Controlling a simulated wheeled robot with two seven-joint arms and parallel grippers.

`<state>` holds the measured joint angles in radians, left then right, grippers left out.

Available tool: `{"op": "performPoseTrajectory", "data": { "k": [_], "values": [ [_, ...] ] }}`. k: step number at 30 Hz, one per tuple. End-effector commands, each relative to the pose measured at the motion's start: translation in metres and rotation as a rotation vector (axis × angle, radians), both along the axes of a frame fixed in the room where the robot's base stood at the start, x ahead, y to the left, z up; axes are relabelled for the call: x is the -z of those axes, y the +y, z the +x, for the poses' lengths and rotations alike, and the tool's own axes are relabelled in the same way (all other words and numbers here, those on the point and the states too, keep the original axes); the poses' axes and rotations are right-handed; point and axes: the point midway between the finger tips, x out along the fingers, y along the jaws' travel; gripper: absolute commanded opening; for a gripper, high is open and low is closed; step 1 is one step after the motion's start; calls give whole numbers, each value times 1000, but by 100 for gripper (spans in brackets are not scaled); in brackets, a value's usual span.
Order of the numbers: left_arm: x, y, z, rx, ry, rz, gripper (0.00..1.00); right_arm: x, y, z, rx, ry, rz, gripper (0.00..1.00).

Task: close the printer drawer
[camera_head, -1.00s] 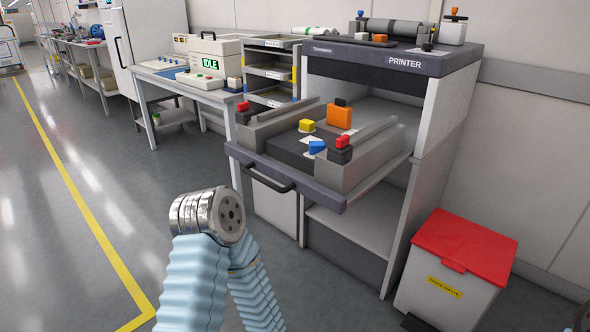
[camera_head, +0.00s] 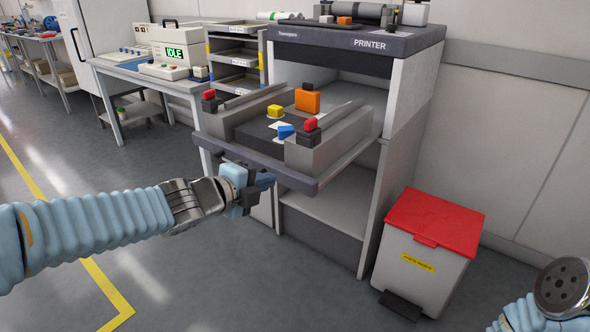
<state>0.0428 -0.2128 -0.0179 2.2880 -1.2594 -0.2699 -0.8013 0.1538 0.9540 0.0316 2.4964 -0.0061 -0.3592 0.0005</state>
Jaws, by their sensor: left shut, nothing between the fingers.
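The printer (camera_head: 385,42) is a grey cabinet with a dark top. Its drawer (camera_head: 258,160) is pulled well out, with grey side rails and red, yellow, orange and blue parts on it. My left gripper (camera_head: 258,186) is shut and empty at the drawer's front, just below the front edge. It covers the area where the handle is, so the handle is mostly hidden. I cannot tell whether the gripper touches the handle or the front.
A white bin with a red lid (camera_head: 435,216) stands on the floor to the right of the printer. Floor in front is clear.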

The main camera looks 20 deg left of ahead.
Motion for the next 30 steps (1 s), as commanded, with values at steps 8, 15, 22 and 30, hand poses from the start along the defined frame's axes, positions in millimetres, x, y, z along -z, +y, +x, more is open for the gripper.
{"op": "performPoseTrajectory", "data": {
  "k": [8, 15, 22, 30],
  "values": [
    [25, -21, 55, 2, 1, -3, 0, 33, -1, 0, 4, 0, -3, 56],
    [23, -33, 89, 2, 1, -3, 0, 35, -1, 0, 6, 0, -4, 56],
    [21, -37, 100, 0, 0, -3, 0, 35, -1, 0, 6, 0, -4, 56],
    [21, -37, 100, 0, 0, -3, 0, 36, -2, 0, 6, -1, -4, 56]
  ]
}}
